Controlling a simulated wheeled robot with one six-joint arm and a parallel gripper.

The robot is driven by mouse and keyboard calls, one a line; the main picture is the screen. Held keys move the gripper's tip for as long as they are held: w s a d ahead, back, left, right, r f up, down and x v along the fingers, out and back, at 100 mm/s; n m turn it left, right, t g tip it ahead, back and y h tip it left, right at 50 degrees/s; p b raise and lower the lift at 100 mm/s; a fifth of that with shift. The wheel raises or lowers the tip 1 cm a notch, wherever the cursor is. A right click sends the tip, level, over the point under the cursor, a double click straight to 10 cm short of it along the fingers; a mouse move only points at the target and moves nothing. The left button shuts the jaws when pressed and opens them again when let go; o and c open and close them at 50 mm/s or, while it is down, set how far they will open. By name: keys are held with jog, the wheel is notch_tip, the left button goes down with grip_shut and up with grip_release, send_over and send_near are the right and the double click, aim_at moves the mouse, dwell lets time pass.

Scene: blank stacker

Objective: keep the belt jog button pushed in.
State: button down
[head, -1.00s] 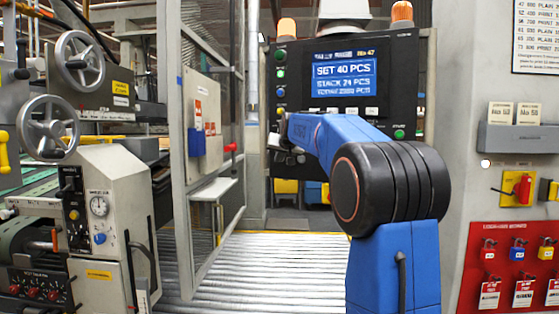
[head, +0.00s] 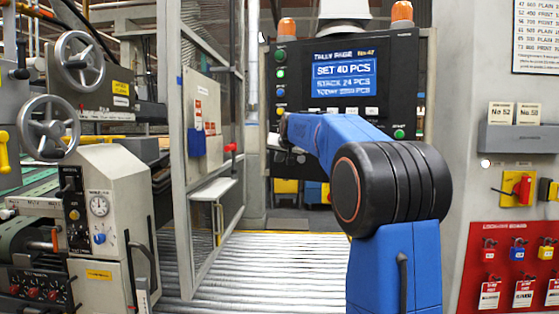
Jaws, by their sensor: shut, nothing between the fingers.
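The dark control panel (head: 400,80) stands upright behind my arm, with a lit blue screen (head: 344,78). Green and blue buttons (head: 281,92) run down its left edge, and a green button (head: 399,134) sits at its lower right. I cannot read which is the belt jog button; it may be hidden behind my arm. My blue arm reaches to the panel's lower left. Only a small part of my gripper (head: 274,141) shows there, past the wrist. It is shut and holds nothing. Its fingertips are hidden, so contact with a button cannot be seen.
A metal-framed guard door (head: 205,130) stands left of the panel. A machine with handwheels (head: 48,127) fills the far left. A roller conveyor (head: 260,270) lies below. A red lockout board (head: 515,265) hangs on the right wall.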

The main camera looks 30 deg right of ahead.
jog(key=shift+s+a, duration=0.4)
jog(key=shift+a, duration=0.15)
jog(key=shift+a, duration=0.1)
jog(key=shift+s+a, duration=0.75)
jog(key=shift+a, duration=0.2)
jog(key=shift+s+a, duration=0.7)
jog(key=shift+a, duration=0.25)
jog(key=shift+s+a, duration=0.1)
jog(key=s+a+f+n+g+y, duration=0.1)
jog(key=s+a+f+n+g, duration=0.1)
jog(key=s+a+f, duration=0.5)
jog(key=s+a+f+n+g+y, duration=0.1)
jog(key=s+a+f, duration=0.6)
jog(key=s+f, duration=0.9)
jog(key=s+a+f+n+g+y, duration=0.1)
jog(key=s+a+f+n+g, duration=0.2)
jog(key=s, duration=2.4)
jog(key=a+f+g, duration=0.1)
jog(key=a+f, duration=0.3)
jog(key=f, duration=0.5)
jog(key=shift+s+f, duration=0.15)
jog(key=shift+f, duration=0.2)
